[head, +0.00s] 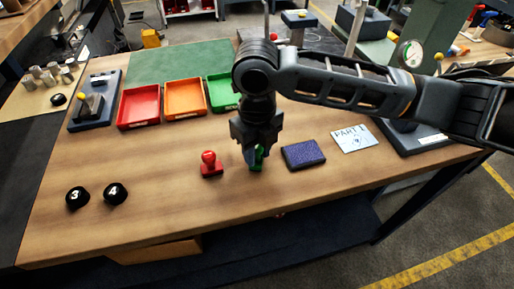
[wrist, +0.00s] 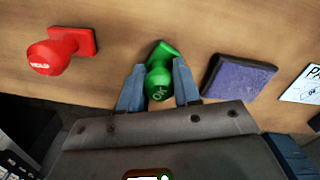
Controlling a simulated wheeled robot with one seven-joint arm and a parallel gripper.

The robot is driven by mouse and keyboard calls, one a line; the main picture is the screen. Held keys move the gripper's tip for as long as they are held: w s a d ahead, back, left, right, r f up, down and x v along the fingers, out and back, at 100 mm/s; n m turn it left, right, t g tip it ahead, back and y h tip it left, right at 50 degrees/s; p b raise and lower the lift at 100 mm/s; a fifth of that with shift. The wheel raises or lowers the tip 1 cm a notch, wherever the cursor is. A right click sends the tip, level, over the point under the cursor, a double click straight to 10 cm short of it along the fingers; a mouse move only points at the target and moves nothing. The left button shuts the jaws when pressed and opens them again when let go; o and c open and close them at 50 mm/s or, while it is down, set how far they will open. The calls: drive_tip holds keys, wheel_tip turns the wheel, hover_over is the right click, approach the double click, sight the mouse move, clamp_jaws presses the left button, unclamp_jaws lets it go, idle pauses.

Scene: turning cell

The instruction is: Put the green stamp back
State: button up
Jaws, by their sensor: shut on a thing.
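The green stamp (wrist: 159,76) has a round knob marked "OK" and stands between the two fingers of my gripper (wrist: 159,88) in the wrist view. My gripper is shut on it. In the head view the green stamp (head: 258,158) is mostly hidden behind my gripper (head: 256,155), low over the table between the red stamp and the purple ink pad. I cannot tell whether its base touches the wood. The red stamp (head: 210,164), marked "HOLD" in the wrist view (wrist: 60,50), stands upright to the left. The ink pad (head: 303,154) lies to the right.
Red (head: 139,106), orange (head: 185,99) and green (head: 222,92) trays stand along the back of the wooden table. A card reading "PART" (head: 354,138) lies right of the pad. Two black knobs marked 3 (head: 77,198) and 4 (head: 115,194) sit front left. The table's front middle is clear.

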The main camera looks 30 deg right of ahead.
drive_tip(key=shift+f, duration=0.2)
drive_tip(key=o, duration=0.9)
drive_tip(key=shift+c, duration=0.2)
drive_tip(key=shift+r, duration=0.1)
wheel_tip(320, 180, up, 12)
drive_tip(key=shift+b, duration=0.3)
